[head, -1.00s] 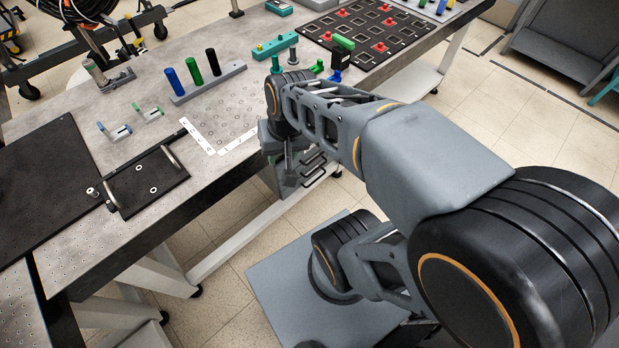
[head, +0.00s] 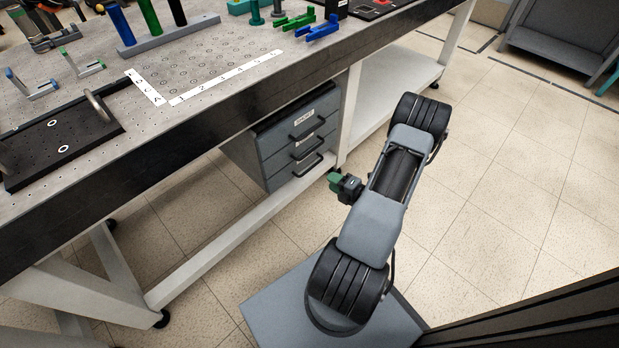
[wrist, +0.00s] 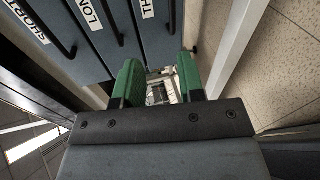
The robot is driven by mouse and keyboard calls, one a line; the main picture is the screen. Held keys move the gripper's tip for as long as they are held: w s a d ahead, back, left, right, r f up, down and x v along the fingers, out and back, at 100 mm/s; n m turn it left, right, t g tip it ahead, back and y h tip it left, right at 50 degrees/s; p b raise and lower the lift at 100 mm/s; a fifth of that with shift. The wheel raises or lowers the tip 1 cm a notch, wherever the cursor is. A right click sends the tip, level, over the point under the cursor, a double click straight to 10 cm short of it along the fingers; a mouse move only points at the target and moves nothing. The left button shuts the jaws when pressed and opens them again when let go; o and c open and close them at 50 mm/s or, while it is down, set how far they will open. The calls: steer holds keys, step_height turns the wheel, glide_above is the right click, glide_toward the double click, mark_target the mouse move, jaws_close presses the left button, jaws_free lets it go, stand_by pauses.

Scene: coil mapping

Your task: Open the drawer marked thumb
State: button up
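A grey three-drawer cabinet (head: 262,155) hangs under the table, its drawers looking shut. In the wrist view the labels read SHORT (wrist: 25,20) and LONG (wrist: 88,12); the third drawer's label (wrist: 147,8) is cut off at the top edge but seems to begin with T. This is the bottom drawer, with a dark bar handle (wrist: 173,18). In the head view that bottom handle (head: 308,166) is the lowest one. My gripper (head: 335,181) is just in front of and slightly below it. Its green fingers (wrist: 158,80) are apart with nothing between them, not touching the handle.
The table's dark front edge (head: 150,165) overhangs the cabinet. A white table leg (head: 350,115) stands just right of the drawers, and a white lower rail (head: 235,230) runs below. The tiled floor (head: 480,190) to the right is open.

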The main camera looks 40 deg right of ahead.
mark_target(309, 169)
steer(key=shift+m+h, duration=0.5)
steer(key=shift+m, duration=0.3)
steer(key=b+x, duration=0.1)
steer(key=x, duration=0.3)
steer(key=f+b+x, duration=0.1)
steer(key=b+x, duration=0.1)
steer(key=x, duration=0.3)
steer(key=d+b+x, duration=0.1)
steer(key=x, duration=0.3)
steer(key=shift+a+f+b, duration=0.1)
steer(key=shift+f+b, duration=0.25)
steer(key=shift+c, duration=0.2)
jaws_close()
